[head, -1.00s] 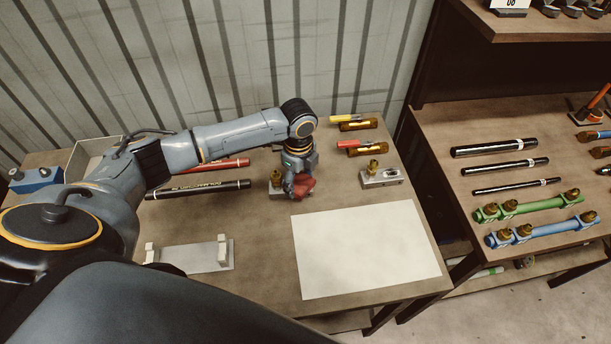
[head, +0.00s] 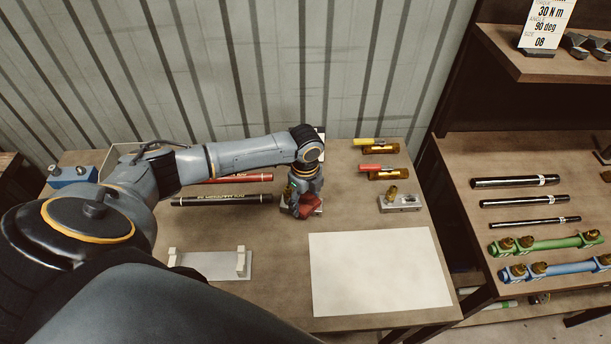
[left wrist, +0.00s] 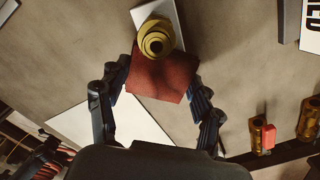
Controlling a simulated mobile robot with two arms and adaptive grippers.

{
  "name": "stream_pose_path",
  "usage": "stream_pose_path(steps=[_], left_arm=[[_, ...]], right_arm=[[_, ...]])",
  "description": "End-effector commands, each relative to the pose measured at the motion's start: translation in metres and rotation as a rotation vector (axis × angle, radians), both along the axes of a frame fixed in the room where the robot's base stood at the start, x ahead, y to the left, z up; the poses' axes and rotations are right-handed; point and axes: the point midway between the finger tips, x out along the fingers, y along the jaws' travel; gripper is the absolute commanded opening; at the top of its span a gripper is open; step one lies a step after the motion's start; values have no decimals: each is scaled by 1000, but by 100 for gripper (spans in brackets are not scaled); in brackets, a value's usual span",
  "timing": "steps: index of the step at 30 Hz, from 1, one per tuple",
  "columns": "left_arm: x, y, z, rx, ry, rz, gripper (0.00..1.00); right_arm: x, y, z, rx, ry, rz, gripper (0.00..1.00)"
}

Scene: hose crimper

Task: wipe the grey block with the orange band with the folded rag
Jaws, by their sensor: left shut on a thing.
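The folded rag (head: 305,206) is dark red and hangs between the fingers of my left gripper (head: 303,200). In the left wrist view the rag (left wrist: 162,77) fills the gap between both fingers. A pale grey block (head: 316,210) with a brass fitting lies under the rag and gripper, mostly hidden. Its ridged brass fitting (left wrist: 156,38) stands just beyond the rag in the left wrist view. I cannot make out an orange band on it, nor whether the rag touches it. A second grey block (head: 402,203) with a brass fitting sits to the right. My right gripper is out of view.
A white sheet (head: 378,273) covers the front right of the table. A pale fixture with two posts (head: 212,266) stands front left. Black (head: 222,200) and red tubes lie left of the gripper. Brass pieces with yellow and red markers (head: 388,173) lie at the back right.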

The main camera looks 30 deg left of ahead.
Motion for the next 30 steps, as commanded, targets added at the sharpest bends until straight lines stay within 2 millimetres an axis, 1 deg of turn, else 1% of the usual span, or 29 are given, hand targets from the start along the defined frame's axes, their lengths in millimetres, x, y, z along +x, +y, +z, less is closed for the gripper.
stream_pose_path(steps=[1, 7, 14, 24, 30], left_arm=[[1, -7, -2, -6, 3, -4, 40], [10, -22, -1, -7, 3, -5, 40], [14, -28, -1, -6, 3, -5, 40], [28, -49, 1, -6, 1, -5, 40], [29, -50, 2, -4, 2, -4, 40]], right_arm=[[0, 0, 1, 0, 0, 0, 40], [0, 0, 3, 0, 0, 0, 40], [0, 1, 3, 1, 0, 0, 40], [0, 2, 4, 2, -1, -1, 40], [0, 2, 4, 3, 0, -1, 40]])
